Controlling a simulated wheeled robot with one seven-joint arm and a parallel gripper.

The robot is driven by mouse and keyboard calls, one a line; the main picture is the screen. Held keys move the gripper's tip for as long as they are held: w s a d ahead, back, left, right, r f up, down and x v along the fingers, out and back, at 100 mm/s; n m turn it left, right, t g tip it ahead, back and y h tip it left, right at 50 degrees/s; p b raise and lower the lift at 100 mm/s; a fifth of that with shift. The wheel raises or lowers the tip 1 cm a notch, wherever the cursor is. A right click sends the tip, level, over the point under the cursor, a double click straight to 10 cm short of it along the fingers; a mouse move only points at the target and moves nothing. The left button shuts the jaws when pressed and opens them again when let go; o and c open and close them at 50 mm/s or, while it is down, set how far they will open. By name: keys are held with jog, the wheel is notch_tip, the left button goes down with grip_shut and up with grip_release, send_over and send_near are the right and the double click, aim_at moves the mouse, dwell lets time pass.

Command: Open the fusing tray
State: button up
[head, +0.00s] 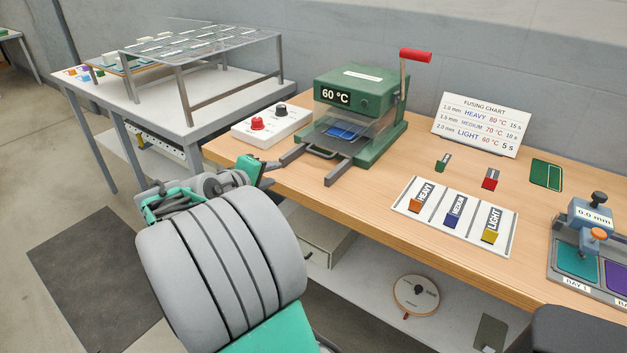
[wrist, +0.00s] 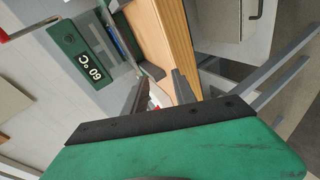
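The green press (head: 357,95) stands on the wooden table with a "60 °C" display and a raised red lever (head: 415,56). The fusing tray shows as a blue surface (head: 342,131) behind a clear guard, inside the press. Its dark bar handle (head: 321,154) is at the front, between two grey rails (head: 345,170). My gripper (head: 270,166) is at the table's front edge, left of the handle and near the left rail, apart from the handle. In the wrist view my gripper (wrist: 160,88) has its two dark fingers spread with nothing held between them.
A white control box (head: 271,125) with red and black knobs sits left of the press. To the right are a white board with HEAVY, MEDIUM and LIGHT slots (head: 410,206) and a fusing chart (head: 482,123). A grey table with a rack (head: 200,48) stands behind left.

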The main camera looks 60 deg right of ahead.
aim_at(318, 155)
jog(key=s+d+g, duration=0.1)
jog(key=d, duration=0.1)
jog(key=s+d+h, duration=0.1)
jog(key=s+d, duration=0.1)
jog(key=s+d+r+g+h, duration=0.1)
jog(key=s+d, duration=0.1)
jog(key=shift+s+d+g, duration=0.15)
jog(key=shift+g, duration=0.15)
jog(key=x, duration=0.6)
jog(key=shift+d, duration=0.2)
grip_shut()
jog(key=shift+a, duration=0.1)
dwell(0.4)
